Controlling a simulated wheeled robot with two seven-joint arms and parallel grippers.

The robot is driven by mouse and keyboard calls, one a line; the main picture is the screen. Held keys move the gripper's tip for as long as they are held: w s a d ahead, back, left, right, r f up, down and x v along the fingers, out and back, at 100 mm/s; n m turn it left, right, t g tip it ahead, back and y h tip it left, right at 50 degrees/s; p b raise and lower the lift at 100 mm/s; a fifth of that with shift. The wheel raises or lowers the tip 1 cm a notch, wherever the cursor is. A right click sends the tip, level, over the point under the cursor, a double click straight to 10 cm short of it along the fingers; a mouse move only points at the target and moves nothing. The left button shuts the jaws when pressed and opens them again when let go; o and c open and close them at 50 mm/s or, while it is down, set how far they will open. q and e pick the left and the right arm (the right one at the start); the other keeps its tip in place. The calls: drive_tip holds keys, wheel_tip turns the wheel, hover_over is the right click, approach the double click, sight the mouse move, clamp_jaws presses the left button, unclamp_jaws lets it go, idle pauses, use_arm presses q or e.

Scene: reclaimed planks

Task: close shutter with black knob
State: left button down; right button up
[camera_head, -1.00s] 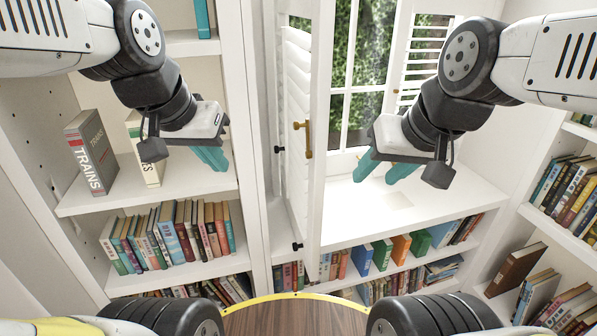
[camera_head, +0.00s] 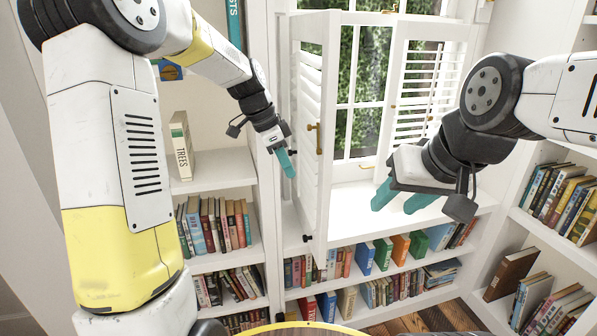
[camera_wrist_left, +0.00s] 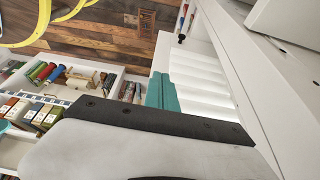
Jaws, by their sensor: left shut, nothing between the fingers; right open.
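A white louvred shutter (camera_head: 311,100) stands swung out into the room at the left of the window. A small black knob (camera_head: 308,238) shows near its lower end; a black knob (camera_wrist_left: 181,38) also shows in the left wrist view. My left gripper (camera_head: 289,166) is shut and empty, just left of the shutter's louvres. In the left wrist view its teal fingers (camera_wrist_left: 163,92) lie close beside the white slats; contact cannot be told. My right gripper (camera_head: 401,199) is open and empty, in front of the window sill, right of the shutter.
A brass handle (camera_head: 316,138) shows by the open shutter. Another louvred shutter (camera_head: 425,92) is at the window's right. Bookshelves stand left, right and below the sill, with a book marked TREES (camera_head: 181,146) on the left shelf. The sill (camera_head: 350,215) is largely bare.

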use_arm(q)
drive_tip(key=w+d+f, duration=0.2)
drive_tip(key=d+f, duration=0.4)
drive_tip(key=f, duration=0.1)
drive_tip(key=shift+d+f, duration=0.25)
drive_tip(key=shift+d, duration=0.1)
